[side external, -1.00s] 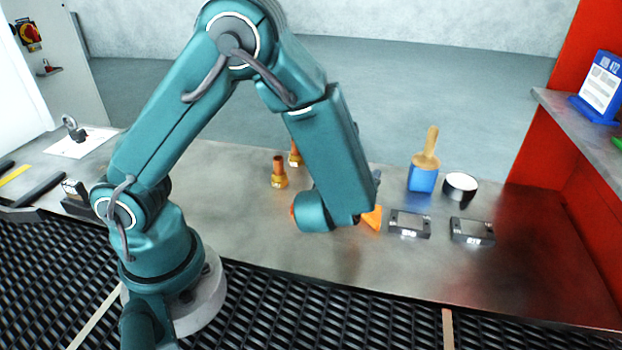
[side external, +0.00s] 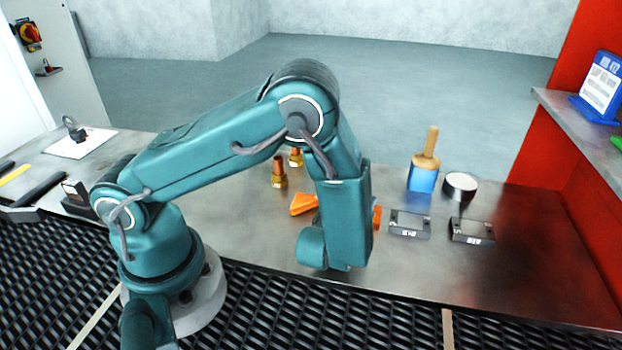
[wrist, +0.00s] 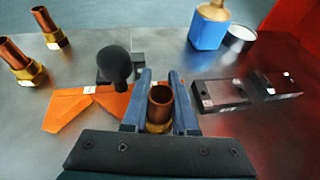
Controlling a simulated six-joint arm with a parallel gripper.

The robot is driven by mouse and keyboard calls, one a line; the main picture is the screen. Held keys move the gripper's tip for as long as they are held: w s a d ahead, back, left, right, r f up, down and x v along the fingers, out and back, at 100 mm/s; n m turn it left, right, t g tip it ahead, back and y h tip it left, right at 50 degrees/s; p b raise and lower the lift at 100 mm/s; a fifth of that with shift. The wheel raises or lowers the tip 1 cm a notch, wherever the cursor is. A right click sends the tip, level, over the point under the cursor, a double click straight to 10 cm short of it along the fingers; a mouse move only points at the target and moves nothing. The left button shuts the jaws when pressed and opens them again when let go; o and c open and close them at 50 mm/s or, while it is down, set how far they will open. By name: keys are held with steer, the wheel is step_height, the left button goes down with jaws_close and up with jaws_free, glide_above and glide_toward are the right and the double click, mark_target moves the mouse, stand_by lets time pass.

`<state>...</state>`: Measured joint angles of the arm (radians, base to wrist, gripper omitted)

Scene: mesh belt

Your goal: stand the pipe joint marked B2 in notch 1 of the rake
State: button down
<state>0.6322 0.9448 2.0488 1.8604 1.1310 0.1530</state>
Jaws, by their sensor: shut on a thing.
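My gripper (wrist: 160,95) is shut on a pipe joint (wrist: 159,104), a copper tube with a brass collar, held upright between the fingers. Its marking cannot be read, and whether its foot touches anything is hidden. An orange piece (wrist: 70,109) with slanted edges lies left of my fingers and appears to be the rake. It also shows beside my wrist in the side view (side external: 303,203). Its notch numbers cannot be read, and my gripper hides part of it. In the side view my wrist hides the fingers and the held joint.
Two other copper-and-brass joints (side external: 279,173) (side external: 296,157) stand behind. A black ball-topped thing (wrist: 115,66) rises by the orange piece. Two dark labelled blocks (side external: 410,223) (side external: 472,231), a blue pot with a wooden-handled tool (side external: 423,178) and a round tin (side external: 460,186) are right.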

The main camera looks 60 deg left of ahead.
steer(key=shift+f, duration=0.1)
steer(key=c, duration=1)
jaws_free()
